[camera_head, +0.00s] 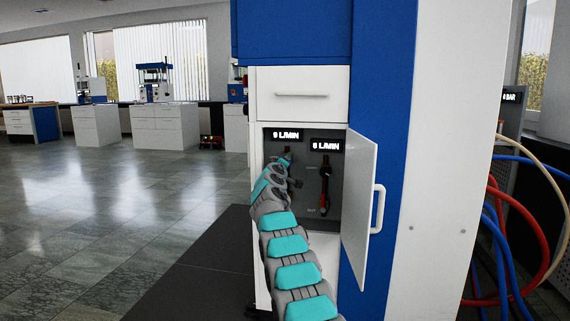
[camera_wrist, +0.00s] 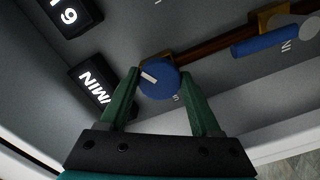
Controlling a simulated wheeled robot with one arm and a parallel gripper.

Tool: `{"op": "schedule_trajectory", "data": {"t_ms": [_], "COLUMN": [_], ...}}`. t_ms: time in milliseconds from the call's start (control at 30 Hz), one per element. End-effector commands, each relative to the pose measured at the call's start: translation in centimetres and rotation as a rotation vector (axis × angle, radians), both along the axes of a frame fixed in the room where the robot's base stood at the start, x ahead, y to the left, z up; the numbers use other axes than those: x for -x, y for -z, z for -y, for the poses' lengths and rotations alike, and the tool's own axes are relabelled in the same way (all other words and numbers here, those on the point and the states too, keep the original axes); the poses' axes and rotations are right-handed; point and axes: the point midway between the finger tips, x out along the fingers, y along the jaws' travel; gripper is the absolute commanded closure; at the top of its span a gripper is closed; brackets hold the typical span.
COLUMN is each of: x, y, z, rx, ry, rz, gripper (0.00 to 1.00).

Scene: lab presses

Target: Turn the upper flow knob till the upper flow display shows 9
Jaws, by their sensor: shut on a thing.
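My gripper (camera_wrist: 160,95) has its two green fingers on either side of a round blue knob (camera_wrist: 158,78), shut on it. The knob has a white pointer mark on its face. In the head view my gripper (camera_head: 287,155) reaches into the open cabinet, just under the left, higher display (camera_head: 285,135), which appears to read 9 L/MIN. The right, slightly lower display (camera_head: 327,146) appears to read 6 L/MIN. The arm hides the knob in the head view. In the wrist view, parts of two displays show at the left, one with MIN (camera_wrist: 97,88).
The cabinet door (camera_head: 358,210) stands open to the right of the arm. A brown pipe (camera_wrist: 215,43) with a blue lever (camera_wrist: 265,40) runs beside the knob. Red and blue hoses (camera_head: 505,230) hang at the right. The floor at the left is clear.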

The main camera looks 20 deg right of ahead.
Motion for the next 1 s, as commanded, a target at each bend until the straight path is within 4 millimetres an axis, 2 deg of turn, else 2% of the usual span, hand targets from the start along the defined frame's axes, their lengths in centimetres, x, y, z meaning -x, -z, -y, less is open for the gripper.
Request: {"op": "schedule_trajectory", "data": {"t_ms": [467, 500, 733, 1000], "x": [-0.06, -0.06, -0.03, 0.01], "y": [-0.01, 0.00, 0.00, 0.02], "z": [-0.16, -0.17, -0.09, -0.06], "rx": [0.013, 0.013, 0.011, 0.012], "ry": [-0.002, -0.002, -0.001, 0.000], "rz": [-0.008, -0.008, -0.008, -0.008], "gripper": [0.91, 0.34, 0.08, 0.06]}}
